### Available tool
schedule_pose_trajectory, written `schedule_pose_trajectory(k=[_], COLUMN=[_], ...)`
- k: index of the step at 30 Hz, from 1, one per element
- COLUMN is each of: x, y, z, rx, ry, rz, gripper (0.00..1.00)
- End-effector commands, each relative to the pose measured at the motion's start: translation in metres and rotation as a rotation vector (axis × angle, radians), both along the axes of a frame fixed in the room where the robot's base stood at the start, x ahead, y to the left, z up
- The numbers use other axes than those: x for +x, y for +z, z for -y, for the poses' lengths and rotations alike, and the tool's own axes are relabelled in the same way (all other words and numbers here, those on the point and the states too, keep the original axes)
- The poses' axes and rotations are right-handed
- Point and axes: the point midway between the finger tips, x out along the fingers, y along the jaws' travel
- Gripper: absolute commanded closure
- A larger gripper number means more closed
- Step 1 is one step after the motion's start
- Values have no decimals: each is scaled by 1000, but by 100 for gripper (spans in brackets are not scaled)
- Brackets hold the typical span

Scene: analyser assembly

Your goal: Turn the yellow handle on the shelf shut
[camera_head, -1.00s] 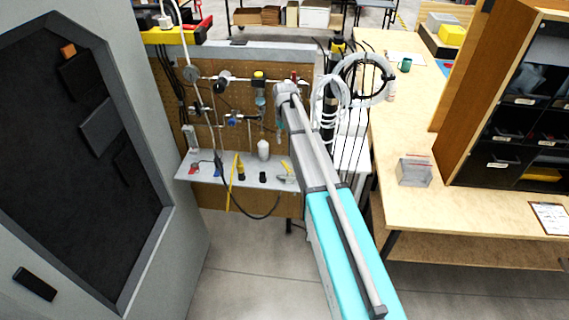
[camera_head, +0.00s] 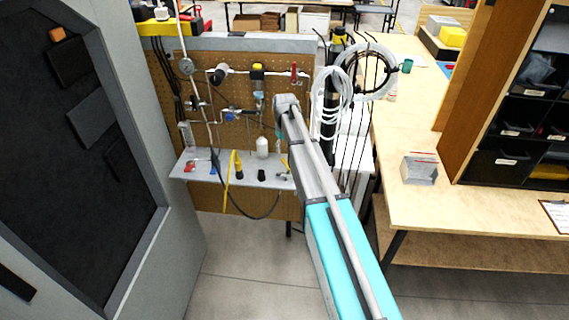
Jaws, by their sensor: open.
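The grey shelf (camera_head: 205,178) runs along the lower part of a pegboard panel. A yellow handle-like piece (camera_head: 236,160) with a black base stands on it, left of its middle. A second small yellow piece (camera_head: 284,162) shows near the shelf's right end, partly covered by my arm. I cannot tell for certain which one is the task's handle, or how far it is turned. My gripper (camera_head: 281,136) is mostly hidden below and behind my wrist. What shows of it is above the shelf's right end, close to the second yellow piece; contact cannot be made out.
The pegboard (camera_head: 170,110) carries pipes, valves and a red-handled fitting (camera_head: 294,72). A white bottle (camera_head: 262,147) and a black knob (camera_head: 262,175) are on the shelf. A coiled white hose (camera_head: 345,75) hangs right of my wrist. A grey cabinet (camera_head: 165,200) stands close on the left.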

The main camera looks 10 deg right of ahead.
Motion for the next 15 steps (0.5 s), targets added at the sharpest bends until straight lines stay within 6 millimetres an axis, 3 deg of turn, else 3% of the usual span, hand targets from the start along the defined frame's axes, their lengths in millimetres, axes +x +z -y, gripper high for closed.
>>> schedule_pose_trajectory(k=[15], x=[0], y=[-43], z=[0], rx=[0], ry=[0], rz=[0], gripper=[43])
